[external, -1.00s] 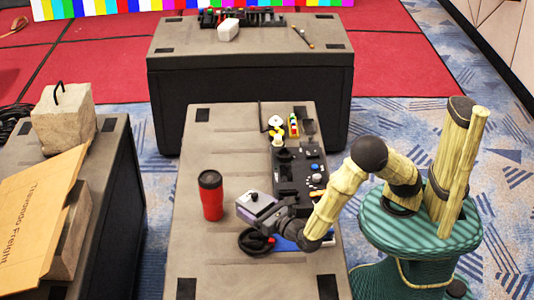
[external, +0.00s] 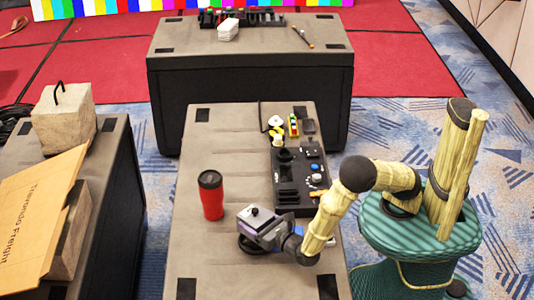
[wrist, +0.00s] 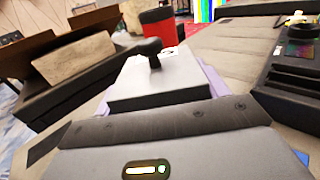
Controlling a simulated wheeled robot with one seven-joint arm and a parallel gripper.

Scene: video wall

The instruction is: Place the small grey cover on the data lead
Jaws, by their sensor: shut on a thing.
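The small grey cover (external: 247,217), a pale box with a black knob on top, is held in my gripper (external: 270,236). In the wrist view the cover (wrist: 130,88) sits between the purple fingers, knob up. My gripper (wrist: 158,92) is shut on it. A coiled black lead (external: 246,246), likely the data lead, lies on the near table. Most of it is hidden behind the cover and gripper, which appear above it. I cannot tell whether the cover touches it.
A red cup (external: 211,198) with a black lid stands left of the cover. A black control panel (external: 287,190) with knobs lies behind and to the right. Small items (external: 293,125) lie at the table's far end. The table's left part (external: 195,155) is clear.

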